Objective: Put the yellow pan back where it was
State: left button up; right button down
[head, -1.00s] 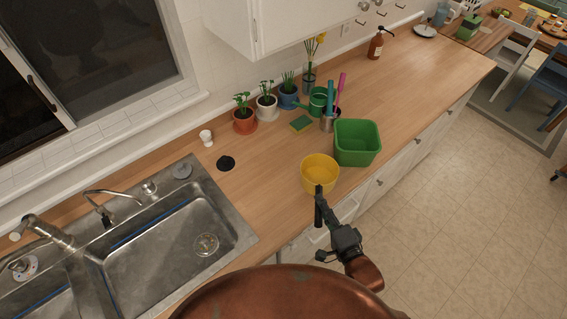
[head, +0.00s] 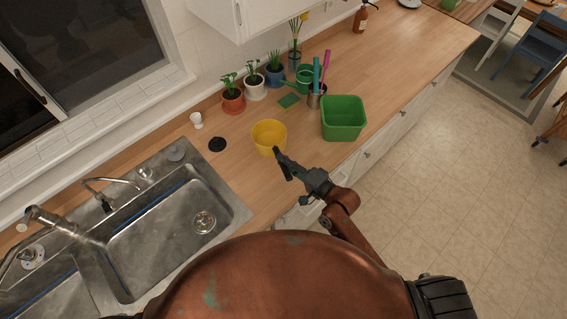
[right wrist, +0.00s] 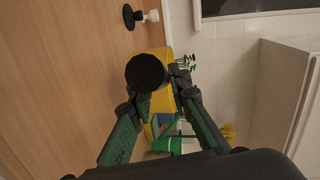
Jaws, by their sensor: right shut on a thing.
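The yellow pan (head: 266,139) shows in the head view over the wooden counter, between the sink and the green tub. I cannot tell whether its base touches the counter. My right gripper (head: 280,158) is shut on the pan's handle at the pan's front right side. In the right wrist view the fingers of my right gripper (right wrist: 160,88) close around the dark round handle end (right wrist: 146,73), with part of the yellow pan (right wrist: 160,107) behind it. My left gripper is not in view.
The sink (head: 165,233) lies left of the pan. The green tub (head: 343,122) stands to the right. Potted plants (head: 233,104) and a sponge (head: 289,101) are behind.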

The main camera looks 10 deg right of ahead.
jog(key=shift+w+d+f, duration=0.1)
jog(key=shift+w+f, duration=0.4)
jog(key=shift+f, duration=0.55)
jog(key=shift+w+f, duration=0.55)
jog(key=shift+f, duration=0.55)
jog(key=shift+w+d+f, duration=0.1)
jog(key=shift+w+f, duration=0.4)
jog(key=shift+f, duration=0.55)
jog(key=shift+f, duration=0.2)
jog(key=c, duration=1.8)
grip_release()
jog(key=shift+r, duration=0.15)
jog(key=b+v, duration=0.1)
jog(key=v, duration=1.1)
